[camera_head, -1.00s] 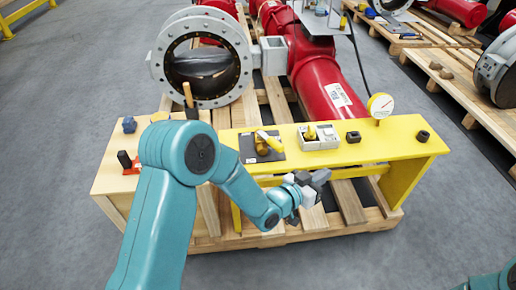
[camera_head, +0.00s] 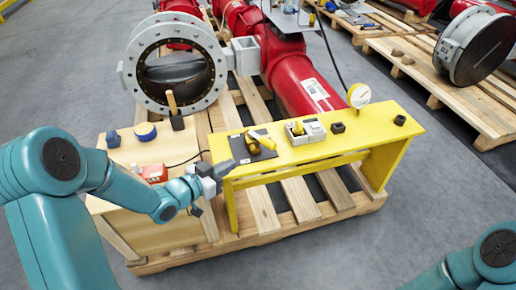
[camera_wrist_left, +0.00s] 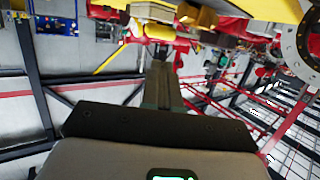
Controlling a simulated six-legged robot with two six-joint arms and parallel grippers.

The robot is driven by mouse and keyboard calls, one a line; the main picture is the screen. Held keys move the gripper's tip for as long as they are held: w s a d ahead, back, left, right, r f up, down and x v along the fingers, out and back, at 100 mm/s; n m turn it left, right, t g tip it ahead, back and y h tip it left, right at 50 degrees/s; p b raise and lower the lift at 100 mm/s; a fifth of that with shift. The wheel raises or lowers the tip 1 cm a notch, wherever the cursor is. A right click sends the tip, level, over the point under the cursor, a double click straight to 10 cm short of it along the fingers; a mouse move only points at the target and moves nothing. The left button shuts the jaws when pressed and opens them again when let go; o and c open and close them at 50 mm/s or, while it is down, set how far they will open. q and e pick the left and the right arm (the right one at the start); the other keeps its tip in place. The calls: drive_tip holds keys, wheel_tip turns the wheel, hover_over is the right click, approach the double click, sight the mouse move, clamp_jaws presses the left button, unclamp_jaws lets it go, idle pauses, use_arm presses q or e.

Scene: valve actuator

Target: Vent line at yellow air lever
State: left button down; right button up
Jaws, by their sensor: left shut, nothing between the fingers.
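The yellow air lever (camera_head: 262,139) sits on a brass valve body (camera_head: 252,147) on a dark plate near the left end of the yellow bench (camera_head: 330,146). The lever slants across the valve, its end toward the lower right. My left gripper (camera_head: 222,172) is shut and empty, at the bench's left front corner, apart from the lever and in front of it. In the left wrist view its closed fingers (camera_wrist_left: 160,82) point up the picture, with a yellow cylindrical piece (camera_wrist_left: 158,31), probably the lever, beyond the tips. My right gripper is out of view.
A wooden box table (camera_head: 150,215) with a red device (camera_head: 154,173), blue knobs and a wooden-handled tool adjoins the bench's left end. A grey fitting box (camera_head: 306,132), black nuts and a gauge (camera_head: 359,95) stand along the bench. A big flanged red pipe lies behind.

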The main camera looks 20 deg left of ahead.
sight(266, 145)
use_arm(q)
drive_tip(key=b+x, duration=0.1)
drive_tip(key=x, duration=1.2)
drive_tip(key=shift+w+d+f+b, duration=0.1)
drive_tip(key=shift+w+b, duration=0.2)
